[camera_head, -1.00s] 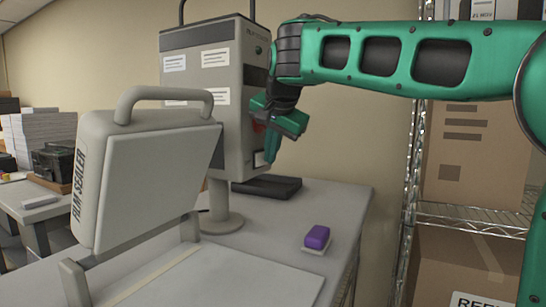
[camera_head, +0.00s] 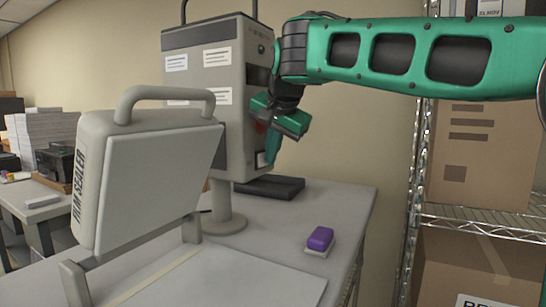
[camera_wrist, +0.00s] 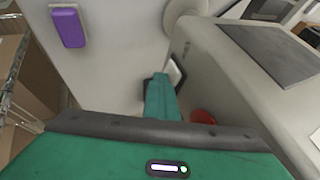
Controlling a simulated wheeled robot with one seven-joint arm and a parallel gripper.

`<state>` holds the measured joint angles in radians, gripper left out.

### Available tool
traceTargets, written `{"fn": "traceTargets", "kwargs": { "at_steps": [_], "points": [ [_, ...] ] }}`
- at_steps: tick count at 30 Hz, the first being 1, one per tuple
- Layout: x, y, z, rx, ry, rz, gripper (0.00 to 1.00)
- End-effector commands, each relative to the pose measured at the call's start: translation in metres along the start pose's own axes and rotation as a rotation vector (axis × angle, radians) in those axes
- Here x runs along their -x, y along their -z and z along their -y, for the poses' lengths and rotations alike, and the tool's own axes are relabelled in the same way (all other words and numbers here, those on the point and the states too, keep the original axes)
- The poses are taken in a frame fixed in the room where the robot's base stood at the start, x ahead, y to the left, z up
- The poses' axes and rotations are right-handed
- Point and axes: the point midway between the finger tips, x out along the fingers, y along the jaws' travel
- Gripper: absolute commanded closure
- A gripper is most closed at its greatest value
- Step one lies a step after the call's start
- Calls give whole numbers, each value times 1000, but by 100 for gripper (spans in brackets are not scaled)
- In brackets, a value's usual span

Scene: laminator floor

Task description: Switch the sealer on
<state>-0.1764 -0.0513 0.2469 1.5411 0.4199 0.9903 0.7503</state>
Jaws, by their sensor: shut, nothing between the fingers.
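The film sealer (camera_head: 150,185) stands at the front left with its lid raised, its name on the lid's side edge. My gripper (camera_head: 271,148) is shut and empty at this unit's right face. In the wrist view its green fingertip (camera_wrist: 162,90) is at a pale switch plate (camera_wrist: 175,73) in a dark frame, partly hidden by the finger. Whether it touches is unclear. A red button (camera_wrist: 203,116) is beside the finger.
A purple block on a pale base (camera_head: 319,240) lies on the table to the right; it also shows in the wrist view (camera_wrist: 68,27). A black flat tray (camera_head: 270,187) lies behind the post. A wire shelf with cardboard boxes (camera_head: 478,160) stands at the right.

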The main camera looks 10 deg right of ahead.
Motion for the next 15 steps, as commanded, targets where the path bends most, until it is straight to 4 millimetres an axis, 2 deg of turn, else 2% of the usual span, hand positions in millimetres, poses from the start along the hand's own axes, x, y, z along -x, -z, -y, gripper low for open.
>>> {"fn": "traceTargets", "kwargs": {
  "at_steps": [4, 15],
  "points": [
    [2, -8, 4, 9, 4, 4, 100],
    [3, -9, 2, 9, 4, 4, 100]
  ]
}}
